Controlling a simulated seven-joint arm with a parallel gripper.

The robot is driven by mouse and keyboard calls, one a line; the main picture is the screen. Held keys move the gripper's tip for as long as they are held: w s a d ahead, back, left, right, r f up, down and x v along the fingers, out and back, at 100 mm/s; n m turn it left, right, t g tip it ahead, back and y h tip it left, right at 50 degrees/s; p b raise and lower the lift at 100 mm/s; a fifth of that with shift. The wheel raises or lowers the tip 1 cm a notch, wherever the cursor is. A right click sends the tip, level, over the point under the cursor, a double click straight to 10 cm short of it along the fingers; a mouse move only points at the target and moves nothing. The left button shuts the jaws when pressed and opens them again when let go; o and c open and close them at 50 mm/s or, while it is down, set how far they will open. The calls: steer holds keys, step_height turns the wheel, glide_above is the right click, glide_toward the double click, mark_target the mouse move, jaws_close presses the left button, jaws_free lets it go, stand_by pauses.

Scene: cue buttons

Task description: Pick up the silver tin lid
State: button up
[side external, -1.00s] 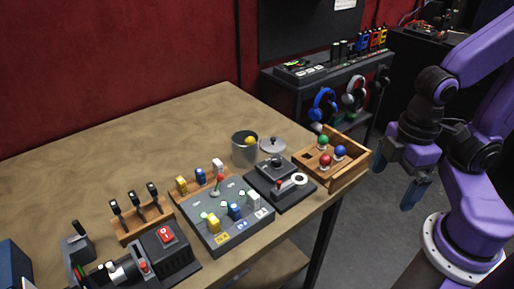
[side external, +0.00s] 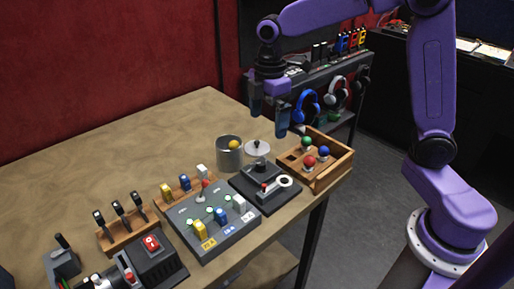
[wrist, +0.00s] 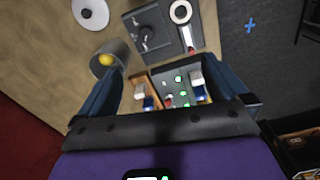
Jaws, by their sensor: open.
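The silver tin lid (side external: 258,149), a round disc with a dark knob, lies on the table behind the black joystick box. It also shows at the top left of the wrist view (wrist: 90,13), partly cut by the frame edge. The silver tin (side external: 229,160) stands open just left of the lid, with a yellow ball (side external: 233,145) in it. My gripper (side external: 269,118) is open and empty, above the far side of the table near the lid. Its two blue fingers show spread apart in the wrist view (wrist: 163,85).
A joystick box (side external: 264,190) and a grey button panel (side external: 208,222) stand in front of the lid. A wooden tray (side external: 327,176) with coloured balls is to the right. Headphones hang from a rack (side external: 345,65) behind. The table's back left is bare.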

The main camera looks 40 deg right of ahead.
steer(key=w+d+f+n, duration=0.1)
steer(key=w+d, duration=0.3)
steer(key=w, duration=0.5)
steer(key=n, duration=0.1)
glide_above(257, 141)
steer(key=f, duration=0.1)
step_height(257, 141, down, 17)
steer(key=shift+f, duration=0.15)
steer(key=c, duration=0.7)
